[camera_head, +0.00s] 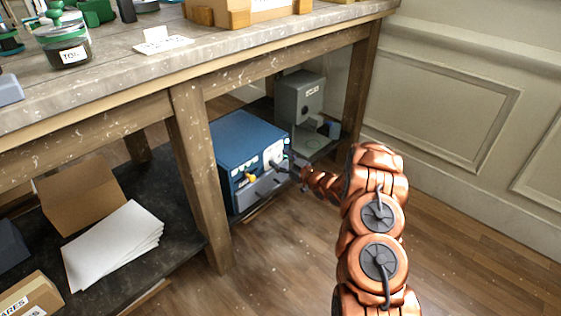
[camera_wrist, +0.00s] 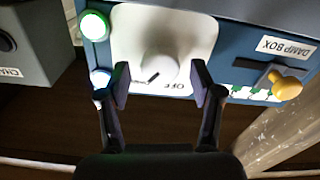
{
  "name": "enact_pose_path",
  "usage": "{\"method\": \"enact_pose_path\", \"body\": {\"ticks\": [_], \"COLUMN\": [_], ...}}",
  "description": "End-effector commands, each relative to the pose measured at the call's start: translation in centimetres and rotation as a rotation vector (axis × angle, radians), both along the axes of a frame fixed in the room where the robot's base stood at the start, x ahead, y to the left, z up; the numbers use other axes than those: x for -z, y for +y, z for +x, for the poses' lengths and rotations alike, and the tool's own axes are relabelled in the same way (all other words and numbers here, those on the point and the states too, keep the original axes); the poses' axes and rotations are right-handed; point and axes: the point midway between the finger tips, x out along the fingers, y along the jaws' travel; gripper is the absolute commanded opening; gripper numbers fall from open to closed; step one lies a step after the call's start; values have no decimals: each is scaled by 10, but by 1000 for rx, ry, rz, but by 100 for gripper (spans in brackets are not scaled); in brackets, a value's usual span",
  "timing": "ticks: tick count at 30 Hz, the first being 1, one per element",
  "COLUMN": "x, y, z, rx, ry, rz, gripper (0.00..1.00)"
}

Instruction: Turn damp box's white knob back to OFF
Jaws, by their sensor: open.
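The damp box (camera_head: 236,140) is a blue case on the low shelf under the bench. In the wrist view its front appears upside down, with a "DAMP BOX" label (camera_wrist: 287,47). Its white knob (camera_wrist: 160,66) sits on a pale plate (camera_wrist: 125,35). A dark mark at the knob points down-left in the wrist view, while the printed "OFF" is at lower right, partly cut by a finger. My gripper (camera_wrist: 160,84) is open, its fingertips left and right of the knob with gaps showing. In the head view my gripper (camera_head: 286,164) is at the box's front and hides the knob.
A yellow-orange handle (camera_wrist: 287,88) sticks out of the box beside the right finger. A green-lit button (camera_wrist: 94,26) is left of the plate. A grey box (camera_head: 299,97) stands beside the damp box. A wooden bench leg (camera_head: 200,175) is close by. The floor in front is clear.

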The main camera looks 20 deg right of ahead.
Motion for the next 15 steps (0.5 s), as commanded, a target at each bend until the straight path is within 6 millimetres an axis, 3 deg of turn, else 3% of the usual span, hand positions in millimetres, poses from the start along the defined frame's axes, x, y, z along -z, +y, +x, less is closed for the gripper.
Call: {"method": "enact_pose_path", "body": {"ticks": [9, 15], "x": [0, 0], "y": [1, 1], "z": [2, 2], "rx": [0, 0], "ry": [1, 1], "rz": [0, 0], "gripper": [65, 45]}}
